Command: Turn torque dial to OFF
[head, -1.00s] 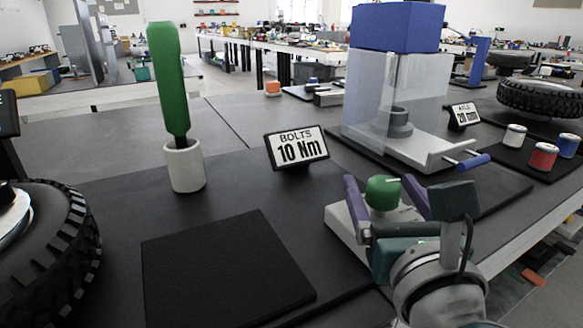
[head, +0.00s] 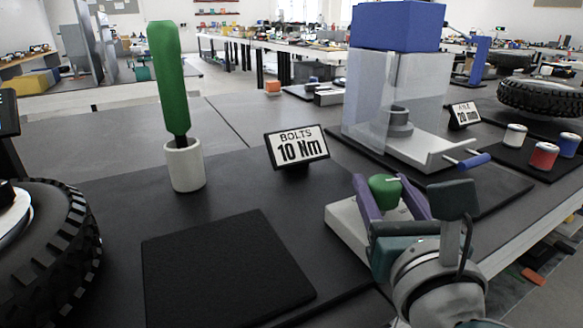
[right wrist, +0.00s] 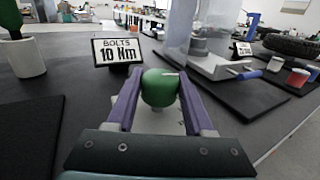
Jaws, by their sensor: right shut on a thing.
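The green torque dial (head: 385,189) sits on a light grey base (head: 346,222) at the right of the bench, with a pale pointer line on its top. In the right wrist view the dial (right wrist: 159,88) lies between the two purple fingers, and its pale mark points toward the upper right. My right gripper (head: 390,188) is shut on the dial from both sides. The base's markings are mostly hidden by the gripper, so the set position cannot be read. My left gripper does not show.
A sign (head: 297,147) reading "BOLTS 10 Nm" stands behind the dial. A green-handled tool stands in a white cup (head: 185,166). A black mat (head: 226,268) lies at front left. A clear-walled press (head: 398,100) with a blue-handled lever (head: 473,161) is close behind, right.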

